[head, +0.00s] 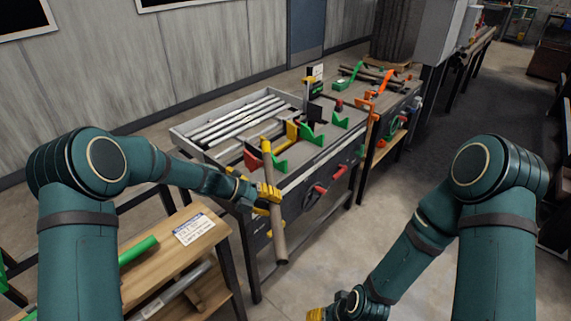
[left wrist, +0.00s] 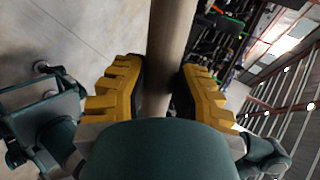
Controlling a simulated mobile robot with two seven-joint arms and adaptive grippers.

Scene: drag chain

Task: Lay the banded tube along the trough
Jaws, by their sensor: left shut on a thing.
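My left gripper (head: 268,197) is shut on a long brown tube (head: 278,236), held steeply tilted in front of the workbench. A paler, yellowish section shows near its upper end; I cannot tell whether this is the band. In the left wrist view the tube (left wrist: 172,45) runs between the yellow fingers of the left gripper (left wrist: 160,95). On the bench, red, yellow and green brackets (head: 292,131) stand in a row beyond the tube; I cannot make out which part is the trough. My right gripper (head: 316,314) is low at the bottom edge, partly cut off.
A grey tray (head: 183,136) with several pale rods fills the bench's left part. Red handles (head: 340,172) jut from the bench front. A wooden stand (head: 205,252) with a label and a green tube (head: 138,251) is at lower left. Open floor lies right of the bench.

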